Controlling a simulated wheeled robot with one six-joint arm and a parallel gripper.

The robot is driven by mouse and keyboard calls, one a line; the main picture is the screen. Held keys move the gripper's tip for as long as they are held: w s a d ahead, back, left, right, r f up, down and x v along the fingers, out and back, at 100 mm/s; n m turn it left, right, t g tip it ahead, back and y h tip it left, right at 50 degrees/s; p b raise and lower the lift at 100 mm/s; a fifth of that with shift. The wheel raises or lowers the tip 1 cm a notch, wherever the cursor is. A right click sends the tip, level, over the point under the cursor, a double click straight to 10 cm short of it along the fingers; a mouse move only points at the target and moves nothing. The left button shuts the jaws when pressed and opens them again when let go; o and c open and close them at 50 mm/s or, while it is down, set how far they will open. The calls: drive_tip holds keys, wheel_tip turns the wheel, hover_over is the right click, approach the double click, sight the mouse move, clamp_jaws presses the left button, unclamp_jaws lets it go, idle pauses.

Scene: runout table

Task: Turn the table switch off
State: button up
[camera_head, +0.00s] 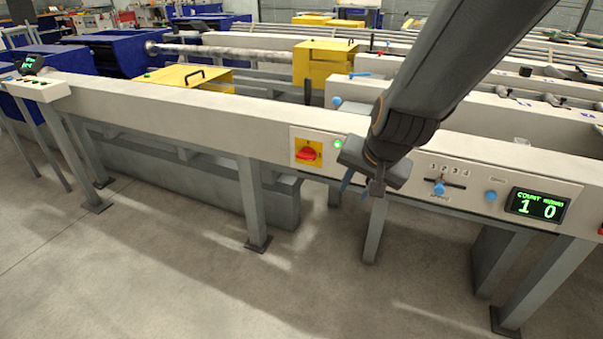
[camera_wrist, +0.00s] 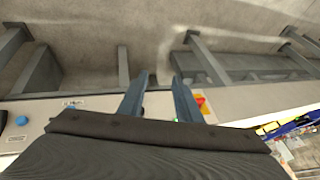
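The table switch (camera_head: 308,153) is a red rotary knob on a yellow plate on the front face of the long beige beam. Its handle looks nearly level, slightly tilted. A green lamp (camera_head: 337,144) just right of it is lit. My gripper (camera_head: 354,187) hangs in front of the beam, right of and a little below the switch, apart from it. In the wrist view its two blue fingers (camera_wrist: 160,78) are spread with nothing between them. The switch (camera_wrist: 204,106) shows there beside the right finger, which partly hides it.
Right of my arm are a slider (camera_head: 438,188) with a blue knob, a blue button (camera_head: 490,196) and a green-lit counter display (camera_head: 538,205). Table legs (camera_head: 256,205) stand below the beam. The floor (camera_head: 170,270) in front is clear.

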drive_tip(key=w+a+f+m+t+b, duration=0.35)
drive_tip(key=w+a+b, duration=0.2)
drive_tip(key=w, duration=0.35)
drive_tip(key=w+a+f+m+t+b, duration=0.25)
drive_tip(key=w+a+m+b, duration=0.2)
drive_tip(key=w+b, duration=0.3)
drive_tip(key=m+t+h+b, duration=0.6)
drive_tip(key=m+b, duration=0.4)
drive_tip(key=b, duration=0.4)
approach(304, 158)
drive_tip(key=w+h, duration=0.1)
drive_tip(key=w, duration=0.1)
drive_tip(key=shift+g+h, duration=0.3)
drive_tip(key=shift+h, duration=0.1)
drive_tip(key=shift+b+x, duration=1.2)
drive_tip(key=shift+x, duration=2.45)
drive_tip(key=shift+a, duration=0.2)
drive_tip(key=shift+c, duration=0.4)
clamp_jaws()
